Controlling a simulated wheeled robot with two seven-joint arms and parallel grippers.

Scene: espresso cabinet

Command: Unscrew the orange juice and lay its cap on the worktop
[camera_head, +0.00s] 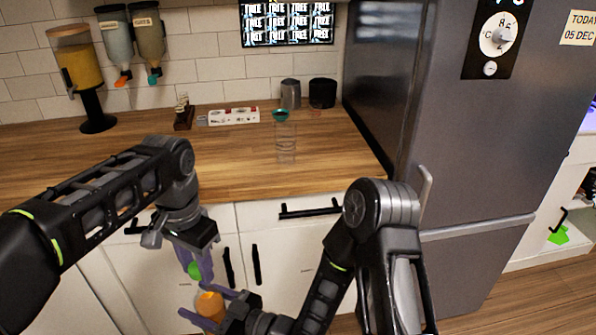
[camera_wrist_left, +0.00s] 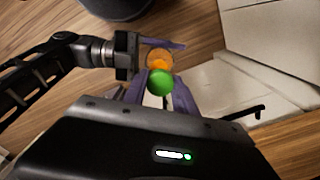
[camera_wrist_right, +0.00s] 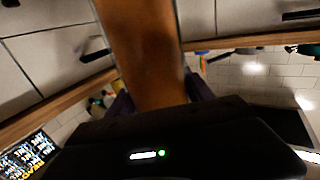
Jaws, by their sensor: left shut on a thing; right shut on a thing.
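My left gripper (camera_head: 196,266) is shut on the green cap (camera_head: 195,270), in front of the cabinet doors and below the worktop edge. The cap also shows in the left wrist view (camera_wrist_left: 160,83). My right gripper (camera_head: 207,304) is shut on the orange juice bottle (camera_head: 210,305), just below and slightly right of the cap. The bottle shows behind the cap in the left wrist view (camera_wrist_left: 158,60) and fills the middle of the right wrist view (camera_wrist_right: 147,50). The cap appears off the bottle, with a small gap between them. The bottle's lower part is hidden in the head view.
The wooden worktop (camera_head: 225,170) has free room at its front and left. A clear container with a teal lid (camera_head: 285,143), a power strip (camera_head: 233,117), a metal jug (camera_head: 290,94) and a dispenser (camera_head: 80,70) stand on it. A grey fridge (camera_head: 470,170) stands at right.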

